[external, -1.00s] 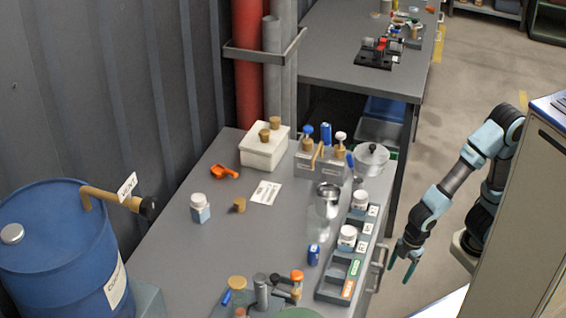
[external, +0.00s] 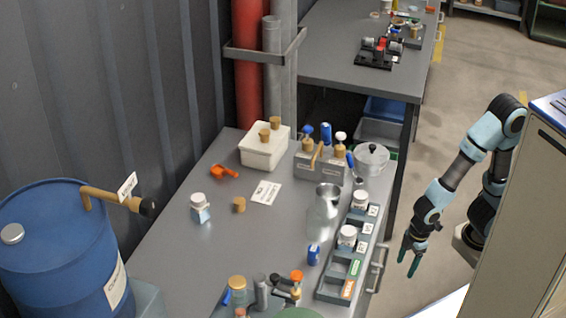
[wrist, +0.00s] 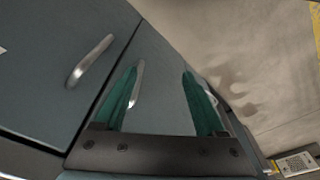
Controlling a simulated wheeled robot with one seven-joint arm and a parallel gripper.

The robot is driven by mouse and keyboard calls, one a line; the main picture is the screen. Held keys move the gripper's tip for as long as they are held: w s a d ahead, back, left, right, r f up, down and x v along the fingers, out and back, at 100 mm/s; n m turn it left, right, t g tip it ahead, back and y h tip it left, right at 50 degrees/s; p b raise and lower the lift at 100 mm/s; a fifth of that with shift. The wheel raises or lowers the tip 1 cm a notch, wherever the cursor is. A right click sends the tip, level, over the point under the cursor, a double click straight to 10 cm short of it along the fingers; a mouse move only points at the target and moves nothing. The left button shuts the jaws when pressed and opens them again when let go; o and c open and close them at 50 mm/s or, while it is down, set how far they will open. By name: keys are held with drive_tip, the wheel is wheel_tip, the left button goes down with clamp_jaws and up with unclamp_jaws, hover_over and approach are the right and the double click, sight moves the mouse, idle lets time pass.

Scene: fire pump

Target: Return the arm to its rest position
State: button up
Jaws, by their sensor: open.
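My gripper (external: 409,262) hangs at the right of the workbench in the external view, pointing down, beside the bench's front edge. Its two green fingers are apart with nothing between them. In the wrist view my gripper (wrist: 160,95) also shows open and empty, with the grey cabinet front (wrist: 165,95) and its metal handles (wrist: 90,60) beyond the fingers. My arm is bent at the elbow above the floor, to the right of the bench.
The grey workbench (external: 185,245) carries bottles, a white box (external: 264,148), a metal jug (external: 327,200) and a compartment tray (external: 330,290). A tall cabinet (external: 515,235) stands close at the right. Open floor (external: 480,60) lies behind my arm.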

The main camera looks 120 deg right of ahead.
wheel_tip(320, 180, up, 17)
drive_tip(key=p, duration=1.5)
drive_tip(key=shift+p, duration=0.3)
